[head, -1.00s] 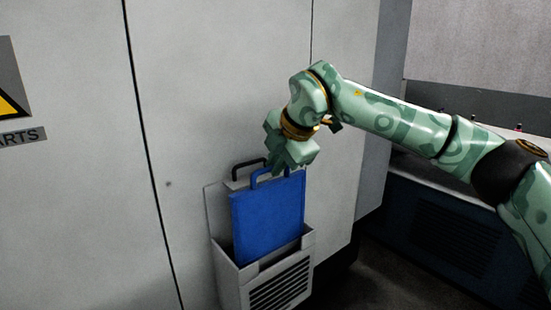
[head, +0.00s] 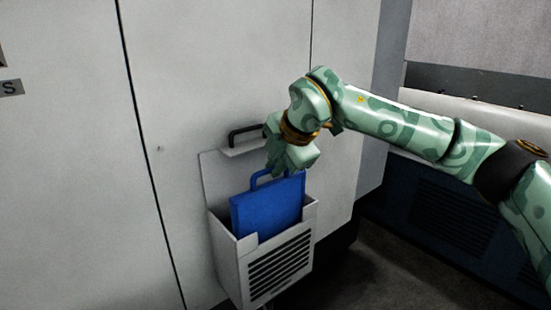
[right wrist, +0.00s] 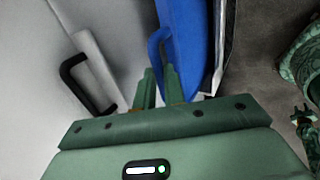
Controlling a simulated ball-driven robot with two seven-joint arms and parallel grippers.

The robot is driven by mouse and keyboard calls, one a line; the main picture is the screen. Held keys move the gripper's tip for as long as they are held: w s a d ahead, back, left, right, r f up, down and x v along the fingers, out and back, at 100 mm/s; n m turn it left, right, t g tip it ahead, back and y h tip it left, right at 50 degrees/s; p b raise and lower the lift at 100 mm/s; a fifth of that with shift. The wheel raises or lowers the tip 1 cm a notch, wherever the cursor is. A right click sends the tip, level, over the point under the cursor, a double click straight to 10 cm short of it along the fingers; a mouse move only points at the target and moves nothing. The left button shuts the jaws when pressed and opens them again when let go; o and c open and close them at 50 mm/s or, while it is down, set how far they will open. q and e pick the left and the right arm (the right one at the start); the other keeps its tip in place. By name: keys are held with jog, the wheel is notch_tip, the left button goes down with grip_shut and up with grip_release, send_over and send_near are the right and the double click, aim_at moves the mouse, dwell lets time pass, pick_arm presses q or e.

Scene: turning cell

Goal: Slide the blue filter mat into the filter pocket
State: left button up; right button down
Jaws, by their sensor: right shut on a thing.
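The blue filter mat (head: 268,206) stands upright, partly down inside the grey filter pocket (head: 228,262). Its lower part is hidden behind the pocket's front wall, and its upper part with a blue loop handle (head: 258,178) sticks out. My right gripper (head: 278,172) is at the top of the mat and shut on its handle. In the right wrist view the fingers (right wrist: 160,85) close on the blue handle (right wrist: 156,44), with the mat (right wrist: 188,40) beyond. My left gripper is not in view.
A black handle (head: 246,134) sits on top of the pocket's back plate, close beside my right gripper. The pocket is on a grey machine panel (head: 200,60). A vented grille (head: 280,262) is on the pocket's front. Open floor (head: 400,270) lies to the right.

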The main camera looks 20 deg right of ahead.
aim_at(275, 189)
jog(key=shift+f+b, duration=1.4)
jog(key=shift+f, duration=1.5)
jog(key=c, duration=1.4)
grip_release()
jog(key=p+v, duration=0.3)
jog(key=v, duration=1.3)
jog(key=shift+s+r, duration=0.1)
